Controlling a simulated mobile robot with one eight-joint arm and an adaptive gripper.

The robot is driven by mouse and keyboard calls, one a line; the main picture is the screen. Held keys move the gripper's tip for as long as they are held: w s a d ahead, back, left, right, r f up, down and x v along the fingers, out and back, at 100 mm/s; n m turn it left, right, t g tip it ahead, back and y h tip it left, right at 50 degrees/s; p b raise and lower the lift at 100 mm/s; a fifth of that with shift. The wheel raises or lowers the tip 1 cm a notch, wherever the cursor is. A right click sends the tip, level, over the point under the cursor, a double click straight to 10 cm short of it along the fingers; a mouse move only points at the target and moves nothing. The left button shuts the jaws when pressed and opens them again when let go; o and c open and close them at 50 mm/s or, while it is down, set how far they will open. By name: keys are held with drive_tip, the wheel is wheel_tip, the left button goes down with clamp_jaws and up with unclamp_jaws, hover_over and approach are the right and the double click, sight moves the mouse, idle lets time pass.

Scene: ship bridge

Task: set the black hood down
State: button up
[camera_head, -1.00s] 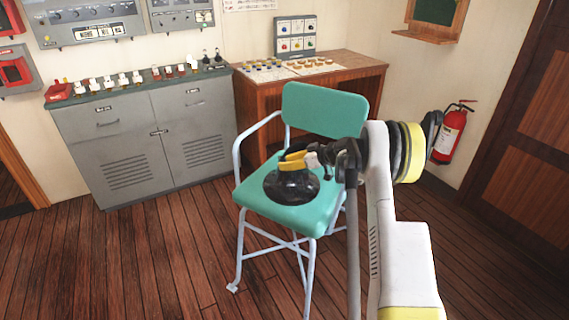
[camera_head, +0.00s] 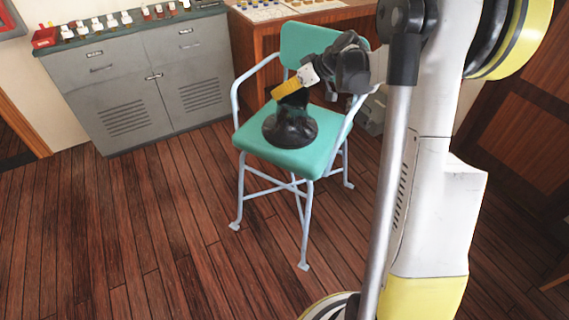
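The black hood (camera_head: 290,131) is a glossy, wide-based dark piece on the seat of the teal chair (camera_head: 258,145). Its base appears to rest on the seat. My gripper (camera_head: 286,92) is directly above it, reaching in from the right, with a yellow finger part at its tip. A dark narrow part joins the view of the finger and the hood. I cannot tell whether it is the hood's neck or another finger, nor whether the fingers grip it. The far side of the hood is hidden.
The chair has pale blue armrests and legs. A grey cabinet (camera_head: 135,95) stands at the left and a wooden desk (camera_head: 248,45) behind the chair. My arm hides much of the right side. The wooden floor (camera_head: 150,230) is clear in front and left.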

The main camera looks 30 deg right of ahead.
drive_tip(key=s+a+r+m+h, duration=0.1)
drive_tip(key=s+a+r, duration=0.3)
drive_tip(key=s+a, duration=0.3)
drive_tip(key=s+a+m+h, duration=0.1)
drive_tip(key=s+a, duration=0.3)
drive_tip(key=s, duration=0.8)
drive_tip(key=s+a+m+h, duration=0.2)
drive_tip(key=s+a+h, duration=0.1)
drive_tip(key=s, duration=0.9)
drive_tip(key=shift+s+a+f+g, duration=0.2)
drive_tip(key=shift+a+f+g, duration=0.15)
drive_tip(key=shift+a, duration=0.5)
